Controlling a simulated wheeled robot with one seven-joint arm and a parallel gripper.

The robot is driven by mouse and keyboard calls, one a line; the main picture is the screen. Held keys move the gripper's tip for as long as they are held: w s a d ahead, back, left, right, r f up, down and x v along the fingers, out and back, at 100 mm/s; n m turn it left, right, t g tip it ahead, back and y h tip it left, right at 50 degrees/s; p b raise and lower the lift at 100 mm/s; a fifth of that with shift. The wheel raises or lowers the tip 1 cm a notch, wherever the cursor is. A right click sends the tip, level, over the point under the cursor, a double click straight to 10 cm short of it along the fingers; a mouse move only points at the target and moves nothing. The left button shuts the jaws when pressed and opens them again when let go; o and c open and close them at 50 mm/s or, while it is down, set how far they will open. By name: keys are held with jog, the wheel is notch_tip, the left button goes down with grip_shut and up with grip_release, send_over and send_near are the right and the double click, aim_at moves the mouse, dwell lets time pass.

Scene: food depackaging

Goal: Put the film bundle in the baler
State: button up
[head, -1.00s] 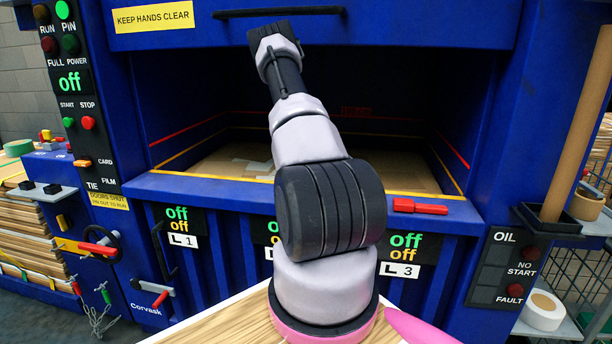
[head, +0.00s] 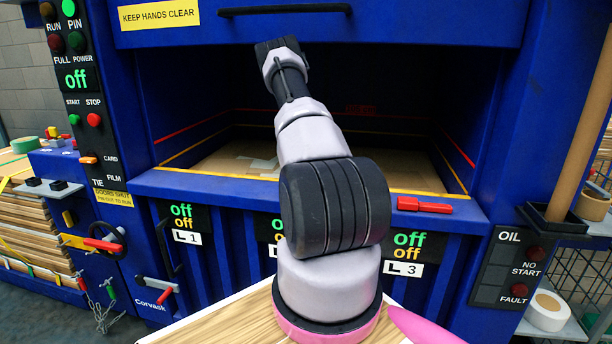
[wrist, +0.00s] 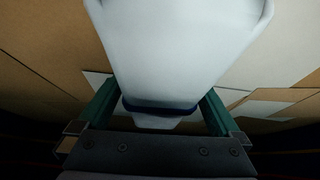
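The film bundle (wrist: 180,50) is a pale, whitish bundle with a dark blue band, large in the wrist view. My gripper (wrist: 160,108) has its two green fingers on either side of it, seemingly pressed against its sides. In the head view my arm reaches into the open chamber of the blue baler (head: 330,185), and the gripper and bundle are hidden behind the arm and in the dark. Flat brown cardboard with pale pieces lies below the bundle in the wrist view.
A yellow-edged sill (head: 240,176) crosses the chamber's front, with a red-handled item (head: 424,205) on it. The raised blue door (head: 400,22) is above. A control panel (head: 85,100) is at left; a brown tube (head: 583,130) stands at right.

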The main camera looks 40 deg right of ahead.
jog(key=shift+r, duration=0.15)
jog(key=v, duration=1.2)
jog(key=shift+w, duration=0.1)
jog(key=s+a+r+n+t+y, duration=0.15)
jog(key=s+a+r, duration=0.25)
jog(key=a+r, duration=0.85)
jog(key=s+a+r+t+y, duration=0.15)
jog(key=s+a+r, duration=0.25)
jog(key=a+r, duration=0.8)
jog(key=s+a+r+n+y, duration=0.25)
jog(key=s+a+r, duration=0.55)
jog(key=s+a, duration=0.5)
jog(key=s+a+n, duration=0.1)
jog(key=s+a, duration=0.1)
jog(key=s, duration=0.5)
jog(key=s+a+y, duration=0.1)
jog(key=s+a, duration=0.2)
jog(key=s, duration=0.3)
jog(key=shift+s+a+n, duration=0.3)
jog(key=shift+s+n, duration=0.1)
